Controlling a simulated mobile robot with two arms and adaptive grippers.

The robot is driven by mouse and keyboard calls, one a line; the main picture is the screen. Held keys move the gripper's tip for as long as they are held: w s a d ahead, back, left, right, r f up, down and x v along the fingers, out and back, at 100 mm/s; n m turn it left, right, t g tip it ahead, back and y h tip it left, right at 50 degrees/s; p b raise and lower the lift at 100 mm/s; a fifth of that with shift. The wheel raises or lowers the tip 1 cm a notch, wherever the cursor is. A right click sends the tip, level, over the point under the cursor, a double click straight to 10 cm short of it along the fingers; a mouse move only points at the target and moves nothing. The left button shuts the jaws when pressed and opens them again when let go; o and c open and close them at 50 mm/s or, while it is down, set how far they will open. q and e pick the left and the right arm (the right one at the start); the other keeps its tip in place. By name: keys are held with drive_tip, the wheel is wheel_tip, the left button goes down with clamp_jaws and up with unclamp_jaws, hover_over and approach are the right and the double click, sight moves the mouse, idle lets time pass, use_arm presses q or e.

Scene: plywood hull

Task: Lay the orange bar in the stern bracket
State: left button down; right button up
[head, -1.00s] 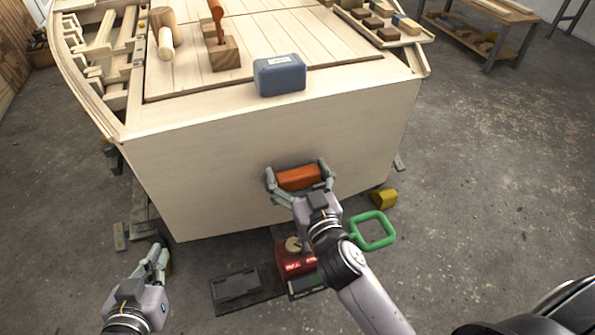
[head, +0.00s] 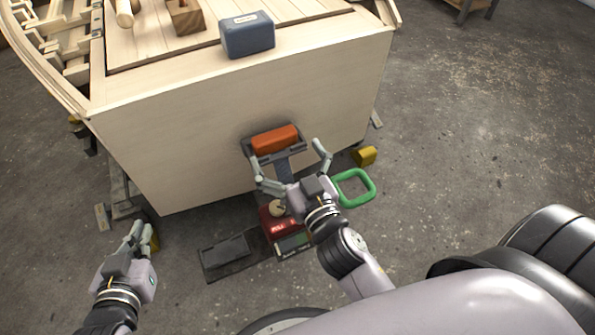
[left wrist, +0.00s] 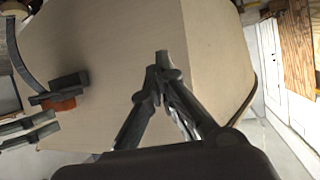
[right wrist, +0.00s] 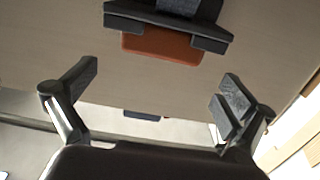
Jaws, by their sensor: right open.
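The orange bar (head: 275,139) lies in the dark stern bracket (head: 252,153) on the flat pale plywood face. In the right wrist view the bar (right wrist: 160,46) shows against the bracket (right wrist: 150,14), whose arms partly cover it. My right gripper (head: 289,160) is open and empty, with its fingers spread wide and apart from the bar. It also shows open in the right wrist view (right wrist: 160,88). My left gripper (head: 143,228) is shut and empty, low at the left and away from the bar. The left wrist view shows its fingertips together (left wrist: 163,62).
A blue-grey box (head: 247,36) stands on the deck edge above the bracket. Below are a red device (head: 280,222), a green loop handle (head: 355,188), a yellow block (head: 365,156) and a dark plate (head: 226,252) on the floor.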

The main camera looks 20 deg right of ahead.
use_arm(q)
drive_tip(key=shift+w+d+r+t, duration=0.2)
drive_tip(key=shift+w+r+t, duration=0.2)
drive_tip(key=shift+r, duration=0.3)
drive_tip(key=shift+w+d+r+t, duration=0.2)
drive_tip(key=shift+w+r+t, duration=0.2)
drive_tip(key=shift+r, duration=0.3)
use_arm(e)
drive_tip(key=shift+s+a+f+n+g+y, duration=0.1)
drive_tip(key=shift+s+f+n+g+y, duration=0.15)
drive_tip(key=shift+s+n+g+y, duration=0.55)
drive_tip(key=shift+s+a+f+n+g+y, duration=0.1)
drive_tip(key=shift+s+f+n+g+y, duration=0.2)
drive_tip(key=shift+s+g, duration=0.5)
drive_tip(key=shift+w+r, duration=0.1)
drive_tip(key=shift+w, duration=0.1)
use_arm(q)
drive_tip(key=shift+s, duration=0.1)
use_arm(e)
drive_tip(key=shift+c, duration=0.2)
